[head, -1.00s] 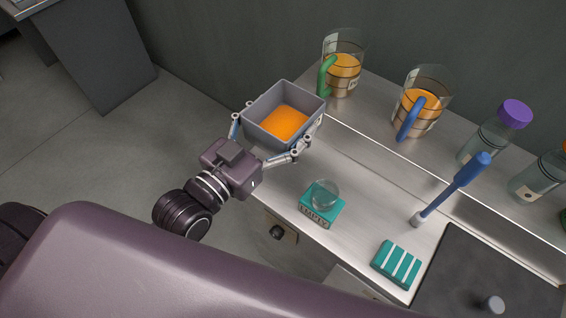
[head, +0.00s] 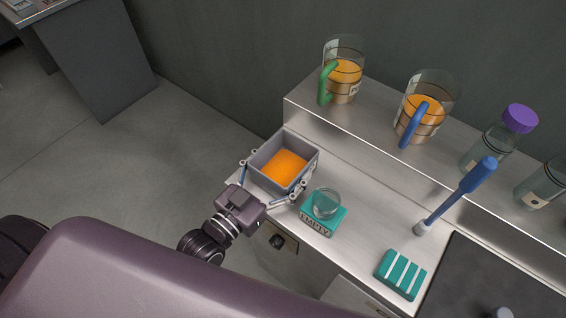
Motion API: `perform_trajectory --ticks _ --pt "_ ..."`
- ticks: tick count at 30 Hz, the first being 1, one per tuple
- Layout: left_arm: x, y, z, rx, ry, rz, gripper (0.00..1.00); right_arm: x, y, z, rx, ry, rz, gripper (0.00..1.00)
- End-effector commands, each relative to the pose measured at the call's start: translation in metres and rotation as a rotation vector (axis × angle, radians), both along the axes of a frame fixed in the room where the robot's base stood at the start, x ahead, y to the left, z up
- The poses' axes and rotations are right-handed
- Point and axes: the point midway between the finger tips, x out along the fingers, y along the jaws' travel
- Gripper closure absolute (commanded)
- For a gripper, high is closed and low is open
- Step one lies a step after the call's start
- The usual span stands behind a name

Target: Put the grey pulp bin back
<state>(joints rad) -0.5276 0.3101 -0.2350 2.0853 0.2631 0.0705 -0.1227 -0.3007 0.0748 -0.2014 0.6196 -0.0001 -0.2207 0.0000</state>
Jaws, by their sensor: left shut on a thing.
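The grey pulp bin (head: 268,179) is an open square box with orange pulp (head: 285,167) inside. It is at the left end of the steel counter (head: 345,205), in front of the raised back shelf. My left gripper (head: 270,182) is shut on the bin, with a finger on each of two sides. The bin looks level and low over the counter; I cannot tell whether its base touches the surface. My right gripper is out of view.
A teal block marked EMPTY (head: 317,222) with a clear glass ball (head: 326,203) stands close right of the bin. Jugs with a green handle (head: 327,84) and a blue handle (head: 413,125) stand on the shelf. A blue-handled tool (head: 455,195) and striped teal block (head: 401,274) are farther right.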

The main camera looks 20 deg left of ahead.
Motion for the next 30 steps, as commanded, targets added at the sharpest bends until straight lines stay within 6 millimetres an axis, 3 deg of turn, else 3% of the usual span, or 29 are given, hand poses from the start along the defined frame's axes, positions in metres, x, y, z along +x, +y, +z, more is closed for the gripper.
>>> perform_trajectory --ticks 6,7,11,22,30 --pt "0.000 0.000 -0.003 -0.001 -0.002 0.000 0.59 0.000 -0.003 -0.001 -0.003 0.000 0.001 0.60" --pt "0.000 0.000 -0.003 0.000 0.000 0.000 0.19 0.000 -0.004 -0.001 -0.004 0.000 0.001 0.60" --pt "0.000 0.000 -0.002 0.000 0.000 0.000 0.05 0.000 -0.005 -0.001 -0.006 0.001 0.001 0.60" --pt "0.000 0.000 0.002 0.000 0.000 0.000 0.04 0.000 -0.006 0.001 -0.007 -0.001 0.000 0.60" --pt "-0.039 0.013 0.001 0.003 0.008 -0.001 0.04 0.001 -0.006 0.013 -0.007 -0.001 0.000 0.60"
